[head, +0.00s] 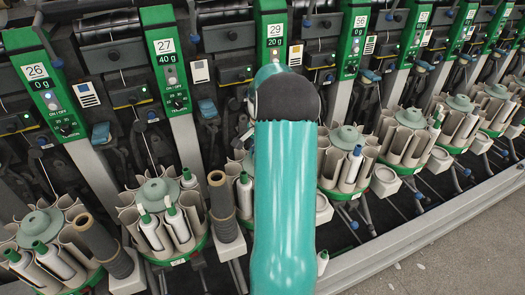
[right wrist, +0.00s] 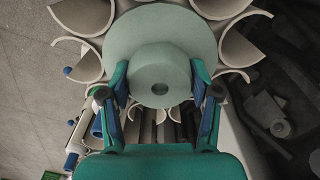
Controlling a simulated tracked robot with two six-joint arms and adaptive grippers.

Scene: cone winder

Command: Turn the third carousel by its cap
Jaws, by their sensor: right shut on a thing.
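In the right wrist view, the carousel cap (right wrist: 160,32) is a pale green disc with a round raised knob and a small dark hole in its middle. My right gripper (right wrist: 160,75) has its two fingers on opposite sides of the knob and is shut on it. Beige half-round tubes (right wrist: 75,58) surround the cap. In the head view my teal arm covers most of the third carousel, and the right gripper is hidden behind the arm. A white bobbin with a green tip (head: 244,192) shows at that carousel's left side. My left gripper is not in view.
Neighbouring carousels have similar caps, the second (head: 160,191) to the left and the fourth (head: 347,136) to the right. A brown tube (head: 221,205) stands close left of my arm. Green numbered panels line the machine behind. A metal rail (head: 440,222) edges the grey floor.

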